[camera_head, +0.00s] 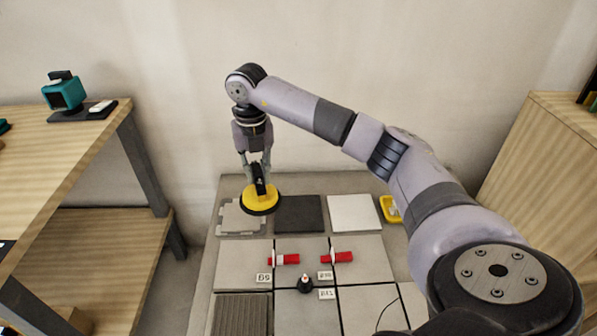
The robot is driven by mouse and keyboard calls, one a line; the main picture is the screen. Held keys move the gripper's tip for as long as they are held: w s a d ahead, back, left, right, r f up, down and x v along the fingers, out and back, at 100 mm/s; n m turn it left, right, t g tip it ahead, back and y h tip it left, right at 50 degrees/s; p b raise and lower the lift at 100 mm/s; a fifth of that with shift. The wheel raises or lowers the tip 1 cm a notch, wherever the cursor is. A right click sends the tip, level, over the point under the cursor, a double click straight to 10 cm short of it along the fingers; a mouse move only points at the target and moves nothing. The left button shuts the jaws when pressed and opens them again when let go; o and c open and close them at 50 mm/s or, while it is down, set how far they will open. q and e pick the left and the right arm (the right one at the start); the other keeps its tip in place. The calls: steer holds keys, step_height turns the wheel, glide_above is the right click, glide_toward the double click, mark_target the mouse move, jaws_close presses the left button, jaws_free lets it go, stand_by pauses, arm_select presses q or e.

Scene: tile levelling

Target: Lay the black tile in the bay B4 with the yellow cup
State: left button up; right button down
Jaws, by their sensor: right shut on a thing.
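My right gripper (258,180) is shut on the yellow cup (259,199), a round yellow disc with a black rim and a dark handle. The cup hangs upright over the right part of a grey tile or bay (236,222) at the back left; I cannot tell whether it touches. The black tile (299,214) lies flat just right of the cup, at the back middle. I see no tile under the cup that moves with it. No B4 label can be read. My left gripper is not in view.
A white tile (354,213) lies right of the black one, and a yellow tray (389,209) beyond it. Red wedges (285,260) (343,257), a small dark cone (305,285) and label cards (327,293) stand among the light tiles. A ribbed tile (240,315) lies front left.

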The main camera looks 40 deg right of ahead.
steer(key=d+f+m, duration=0.4)
steer(key=d+m, duration=0.3)
steer(key=m, duration=0.3)
steer(key=d+f+m, duration=0.4)
steer(key=d+m, duration=0.2)
steer(key=m, duration=0.5)
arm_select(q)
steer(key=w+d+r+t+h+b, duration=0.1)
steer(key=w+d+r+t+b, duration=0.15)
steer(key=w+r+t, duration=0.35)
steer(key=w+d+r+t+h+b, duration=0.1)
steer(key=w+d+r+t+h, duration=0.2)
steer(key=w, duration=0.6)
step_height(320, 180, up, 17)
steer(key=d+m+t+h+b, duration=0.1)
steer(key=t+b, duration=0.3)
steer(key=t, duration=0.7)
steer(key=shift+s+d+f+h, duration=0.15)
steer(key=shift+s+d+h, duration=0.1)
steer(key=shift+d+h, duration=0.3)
arm_select(e)
step_height(320, 180, down, 6)
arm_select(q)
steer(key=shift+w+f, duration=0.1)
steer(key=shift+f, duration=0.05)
arm_select(e)
steer(key=shift+d+f, duration=0.1)
steer(key=shift+f, duration=0.15)
